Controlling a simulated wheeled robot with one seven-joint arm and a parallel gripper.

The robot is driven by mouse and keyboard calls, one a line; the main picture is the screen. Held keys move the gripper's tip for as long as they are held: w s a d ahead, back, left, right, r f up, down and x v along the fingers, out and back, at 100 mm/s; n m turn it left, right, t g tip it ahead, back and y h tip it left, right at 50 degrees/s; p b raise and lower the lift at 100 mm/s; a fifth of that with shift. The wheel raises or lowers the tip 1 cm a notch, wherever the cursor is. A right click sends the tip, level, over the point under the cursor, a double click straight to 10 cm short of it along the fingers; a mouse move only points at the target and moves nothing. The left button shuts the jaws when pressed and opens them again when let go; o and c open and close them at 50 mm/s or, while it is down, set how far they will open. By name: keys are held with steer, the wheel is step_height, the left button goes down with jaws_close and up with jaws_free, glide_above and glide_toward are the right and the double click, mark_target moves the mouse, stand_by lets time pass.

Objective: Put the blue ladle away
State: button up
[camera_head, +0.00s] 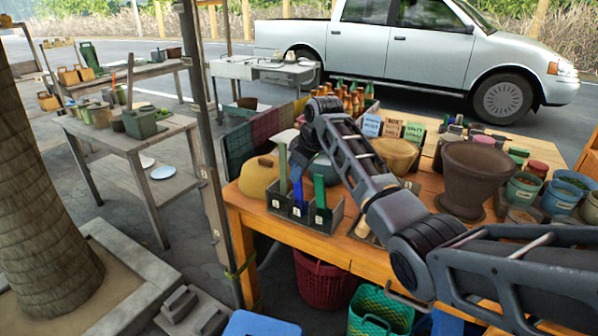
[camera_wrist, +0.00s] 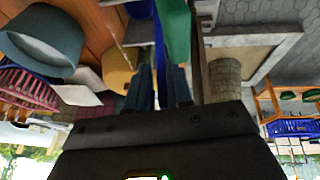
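The blue ladle (camera_head: 298,190) stands upright, its blue handle showing at the middle of a dark grey rack (camera_head: 284,208) on the near left corner of the orange wooden table. The handle also shows in the wrist view (camera_wrist: 159,35), running down between the fingers of my gripper (camera_wrist: 160,72). The fingers are close together with the blue handle filling the narrow gap, so my gripper looks shut on it. In the head view my wrist hangs over the rack's far side and the fingertips are not clear. The ladle's lower end is hidden in the rack.
A pale green upright piece (camera_head: 283,165) and a green one (camera_head: 319,190) stand in the rack beside the ladle. A wooden post (camera_head: 206,130) stands left of the table.

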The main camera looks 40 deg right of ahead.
steer(key=o, duration=0.4)
steer(key=b+v, duration=0.1)
steer(key=v, duration=0.6)
steer(key=shift+s+r, duration=0.15)
steer(key=shift+r, duration=0.2)
